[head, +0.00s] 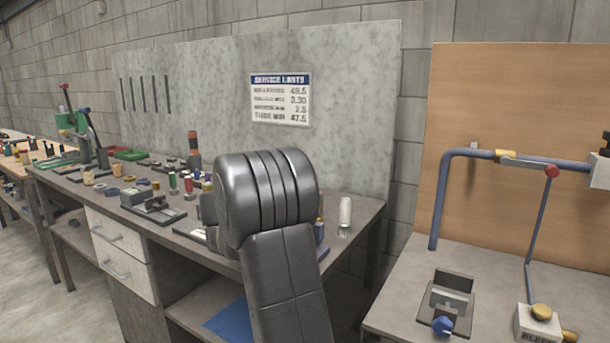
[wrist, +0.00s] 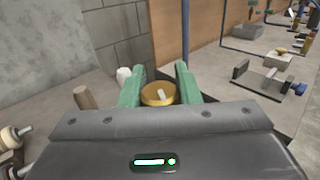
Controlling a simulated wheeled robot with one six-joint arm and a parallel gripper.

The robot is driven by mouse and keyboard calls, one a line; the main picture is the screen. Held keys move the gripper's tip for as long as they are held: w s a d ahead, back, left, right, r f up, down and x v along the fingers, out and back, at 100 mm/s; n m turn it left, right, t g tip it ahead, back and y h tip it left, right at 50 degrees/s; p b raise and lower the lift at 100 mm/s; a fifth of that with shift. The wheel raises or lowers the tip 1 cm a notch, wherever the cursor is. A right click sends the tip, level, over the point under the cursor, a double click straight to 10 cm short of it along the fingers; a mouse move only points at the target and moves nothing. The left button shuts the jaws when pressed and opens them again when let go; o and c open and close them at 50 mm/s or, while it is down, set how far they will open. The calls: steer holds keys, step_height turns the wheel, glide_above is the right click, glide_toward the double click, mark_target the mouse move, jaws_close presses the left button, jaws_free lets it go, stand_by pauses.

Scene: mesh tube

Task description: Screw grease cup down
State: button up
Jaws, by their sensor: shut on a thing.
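In the head view my dark arm covers the gripper and the cup, so I cannot tell there how the cup sits.
A white bottle (head: 345,213) stands on the bench's right end, near the gripper. A brown cylinder (wrist: 86,98) is left of the fingers. Small parts crowd the bench (head: 365,212) at left. A second bench with a blue pipe (head: 440,200) is across a gap at right.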

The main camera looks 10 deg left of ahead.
steer(key=shift+s+r+m+g+h+p, duration=0.15)
steer(key=shift+m+g+h+p, duration=0.45)
steer(key=shift+m+g+p, duration=0.8)
steer(key=shift+d+g+h+p, duration=0.1)
steer(key=shift+g+h+p, duration=0.2)
steer(key=shift+g+p, duration=1)
steer(key=m+p, duration=0.1)
steer(key=p, duration=0.4)
steer(key=g+p, duration=0.1)
steer(key=p, duration=0.5)
steer(key=shift+a+r+m+g, duration=0.2)
steer(key=shift+r+m+g, duration=0.1)
steer(key=shift+r+m, duration=0.1)
steer(key=p, duration=0.5)
steer(key=shift+f+g, duration=0.2)
steer(key=shift+g, duration=0.1)
steer(key=shift+s+d+f+m+g+p, duration=0.2)
steer(key=shift+s+f+m+g+p, duration=0.15)
steer(key=shift+p, duration=1.6)
steer(key=o, duration=1)
steer(key=shift+w, duration=0.1)
steer(key=shift+a, duration=0.1)
